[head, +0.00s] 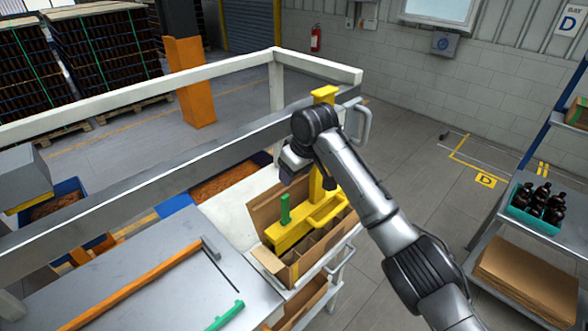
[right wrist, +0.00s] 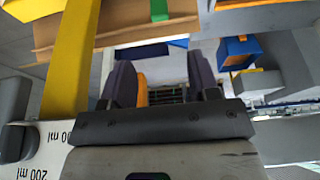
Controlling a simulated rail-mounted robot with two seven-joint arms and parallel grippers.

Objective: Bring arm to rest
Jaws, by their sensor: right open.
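My right arm (head: 370,190) reaches in from the lower right in the head view. Its gripper (head: 292,165) hangs above the cardboard box, beside a yellow upright post; the fingertips are hard to make out there. In the right wrist view the two dark fingers of the right gripper (right wrist: 160,85) stand apart with nothing held between them. My left gripper and arm are not in view.
A divided cardboard box (head: 265,210) holds a yellow handled frame (head: 328,205) close to my right gripper. A grey rail (head: 200,158) and white rail (head: 180,92) run behind. A shelf at right holds a teal crate (head: 530,222) of amber bottles. Open floor lies behind the arm.

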